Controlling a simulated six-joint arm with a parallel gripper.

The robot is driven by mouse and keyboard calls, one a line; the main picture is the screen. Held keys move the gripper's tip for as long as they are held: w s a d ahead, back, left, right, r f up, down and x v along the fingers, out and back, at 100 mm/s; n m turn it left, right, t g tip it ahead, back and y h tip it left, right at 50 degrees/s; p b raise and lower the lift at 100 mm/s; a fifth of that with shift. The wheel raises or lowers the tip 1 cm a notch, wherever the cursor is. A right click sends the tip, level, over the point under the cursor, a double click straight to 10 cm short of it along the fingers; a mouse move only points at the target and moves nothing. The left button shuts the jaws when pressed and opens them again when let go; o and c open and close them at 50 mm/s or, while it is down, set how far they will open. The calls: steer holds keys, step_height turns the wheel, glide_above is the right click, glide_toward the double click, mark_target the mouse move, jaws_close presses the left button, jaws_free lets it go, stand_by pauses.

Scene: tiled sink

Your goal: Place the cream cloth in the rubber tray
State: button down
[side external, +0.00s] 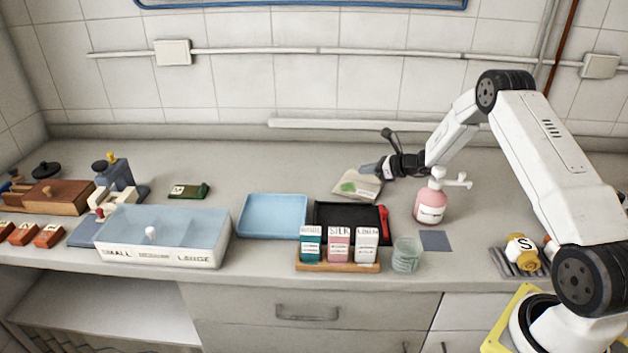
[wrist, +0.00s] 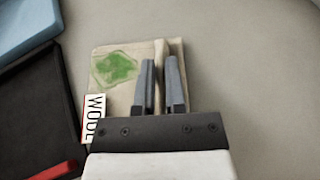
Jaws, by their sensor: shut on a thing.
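The cream cloth (side external: 352,188) is folded, with a green stain on its face and a white "WOOL" tag at its edge. It is behind the black tray (side external: 318,222) in the side view. My gripper (side external: 370,168) is shut on a fold of the cloth. In the wrist view, my fingers (wrist: 160,68) pinch a raised ridge of the cloth (wrist: 117,95), and the black tray (wrist: 35,120) lies to the left. I cannot tell whether the cloth is clear of the counter. A blue tray (side external: 272,213) stands left of the black one. Neither tray's material is certain.
Bottles labelled WOOL, SILK and LINEN (side external: 338,247) stand on a wooden rack in front of the black tray. A red-handled item (side external: 384,225) is at its right. A pink pump bottle (side external: 431,203) and glass beaker (side external: 406,255) are nearby.

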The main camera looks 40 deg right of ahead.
steer(key=shift+f, duration=0.2)
steer(key=c, duration=0.7)
jaws_free()
steer(key=shift+r, duration=0.1)
steer(key=shift+s+d+r, duration=0.1)
steer(key=shift+s, duration=0.05)
steer(key=v, duration=1.1)
steer(key=shift+s+d, duration=0.1)
steer(key=shift+s, duration=0.2)
steer(key=shift+o, duration=0.6)
